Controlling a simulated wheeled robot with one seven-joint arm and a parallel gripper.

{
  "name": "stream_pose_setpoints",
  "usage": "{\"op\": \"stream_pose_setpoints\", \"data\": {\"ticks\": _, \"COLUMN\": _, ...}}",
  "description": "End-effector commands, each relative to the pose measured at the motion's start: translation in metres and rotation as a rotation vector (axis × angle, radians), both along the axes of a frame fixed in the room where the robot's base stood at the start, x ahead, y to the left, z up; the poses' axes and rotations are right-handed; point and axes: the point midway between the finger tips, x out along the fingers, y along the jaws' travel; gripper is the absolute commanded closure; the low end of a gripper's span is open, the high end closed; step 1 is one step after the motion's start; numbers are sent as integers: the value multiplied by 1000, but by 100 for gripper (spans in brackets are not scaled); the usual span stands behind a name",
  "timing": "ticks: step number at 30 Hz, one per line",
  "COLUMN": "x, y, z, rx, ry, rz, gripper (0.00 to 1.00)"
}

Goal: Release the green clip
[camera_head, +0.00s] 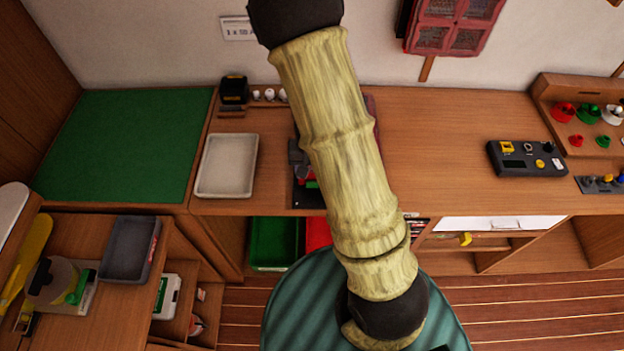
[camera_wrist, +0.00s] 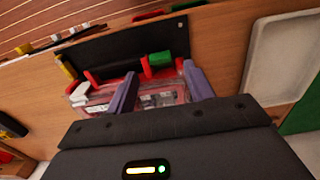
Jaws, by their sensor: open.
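The green clip (camera_wrist: 158,61) shows in the wrist view at the far edge of a red-framed case (camera_wrist: 150,101) with a clear top, which lies by a black panel (camera_wrist: 125,47). My gripper (camera_wrist: 161,70) has its two grey-purple fingers apart, over the case. The green clip appears between and just beyond the fingertips; I cannot tell whether either finger touches it. A small red piece (camera_wrist: 146,68) sits beside the clip on its left. In the head view, a bit of green (camera_head: 312,184) shows beside my arm, which hides most of the case and my gripper.
A pale tray (camera_head: 228,165) lies left of the work spot, with a green mat (camera_head: 120,145) further left. A black box with buttons (camera_head: 527,158) sits on the right. The bench between my arm and that box is clear.

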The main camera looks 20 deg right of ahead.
Motion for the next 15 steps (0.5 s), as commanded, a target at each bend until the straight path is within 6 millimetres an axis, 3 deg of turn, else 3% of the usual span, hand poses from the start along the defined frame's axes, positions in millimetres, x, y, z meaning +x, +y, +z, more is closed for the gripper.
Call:
{"op": "stream_pose_setpoints", "data": {"ticks": 6, "x": -1, "y": -1, "z": -35, "rx": 0, "ry": 2, "rz": -2, "gripper": 47}}
{"op": "stream_pose_setpoints", "data": {"ticks": 15, "x": 0, "y": 0, "z": -45, "rx": 0, "ry": 0, "rz": 0, "gripper": 47}}
